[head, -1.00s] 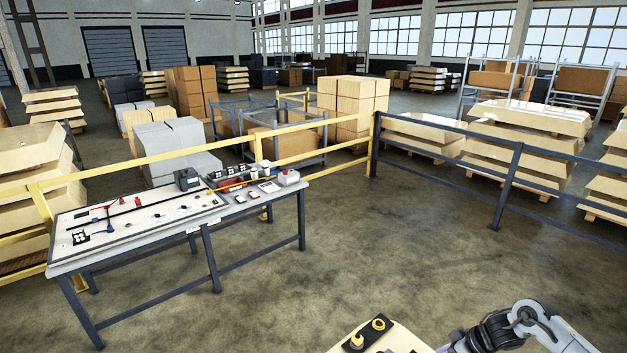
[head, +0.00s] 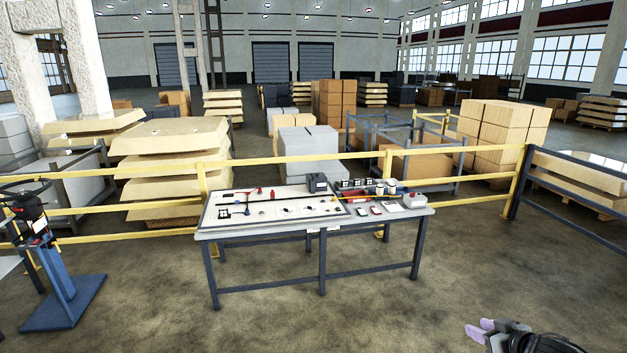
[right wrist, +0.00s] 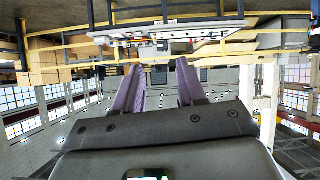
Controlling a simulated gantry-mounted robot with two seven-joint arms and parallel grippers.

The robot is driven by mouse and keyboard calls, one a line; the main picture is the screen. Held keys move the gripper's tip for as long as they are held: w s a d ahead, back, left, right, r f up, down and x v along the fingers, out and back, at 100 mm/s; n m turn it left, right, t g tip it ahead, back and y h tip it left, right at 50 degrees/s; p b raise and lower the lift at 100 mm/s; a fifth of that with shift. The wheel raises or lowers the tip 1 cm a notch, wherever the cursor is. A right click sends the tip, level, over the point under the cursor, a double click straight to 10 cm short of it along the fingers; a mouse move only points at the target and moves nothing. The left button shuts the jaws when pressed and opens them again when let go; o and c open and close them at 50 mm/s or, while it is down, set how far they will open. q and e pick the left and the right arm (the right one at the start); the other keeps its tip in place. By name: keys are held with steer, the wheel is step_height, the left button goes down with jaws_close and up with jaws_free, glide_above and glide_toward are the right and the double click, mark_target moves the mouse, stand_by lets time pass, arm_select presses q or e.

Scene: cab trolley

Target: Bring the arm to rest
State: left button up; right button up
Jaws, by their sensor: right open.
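My right gripper (head: 480,331) shows at the bottom right of the head view, with its pale purple fingertips pointing left. In the right wrist view the two purple fingers (right wrist: 158,88) stand apart with nothing between them, so it is open and empty. That view is upside down, with the floor at the top. The gripper is over open floor, apart from the workbench. My left gripper is not in the head view.
A workbench (head: 370,225) with a white board (head: 300,214) and small parts stands ahead, before a yellow railing (head: 100,206). A blue-based stand (head: 62,300) with a dark wheel is at the left. Bare floor (head: 400,310) lies in front of the bench.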

steer(key=d+m+g+h, duration=0.1)
steer(key=d+m+h, duration=0.1)
steer(key=d+h, duration=0.6)
steer(key=s+d+m+g+h, duration=0.2)
steer(key=s+d+m+g, duration=0.2)
steer(key=s+d+g, duration=0.6)
steer(key=s+a+f+n+t+y, duration=0.1)
steer(key=s+a+f+n, duration=0.1)
steer(key=s+a+f, duration=0.55)
steer(key=s+a+f+n+t+y, duration=0.1)
steer(key=s+a+f+y, duration=0.2)
steer(key=a, duration=0.8)
steer(key=s+a+f+n+t, duration=0.1)
steer(key=s+a+f+n, duration=0.1)
steer(key=s+a+f, duration=0.55)
steer(key=s+a+r+y, duration=0.4)
steer(key=s+a, duration=0.8)
steer(key=a, duration=0.1)
steer(key=p+v, duration=0.6)
steer(key=v, duration=0.1)
steer(key=shift+w+a+r+p, duration=0.2)
steer(key=shift+w+p, duration=0.1)
steer(key=shift+p, duration=0.1)
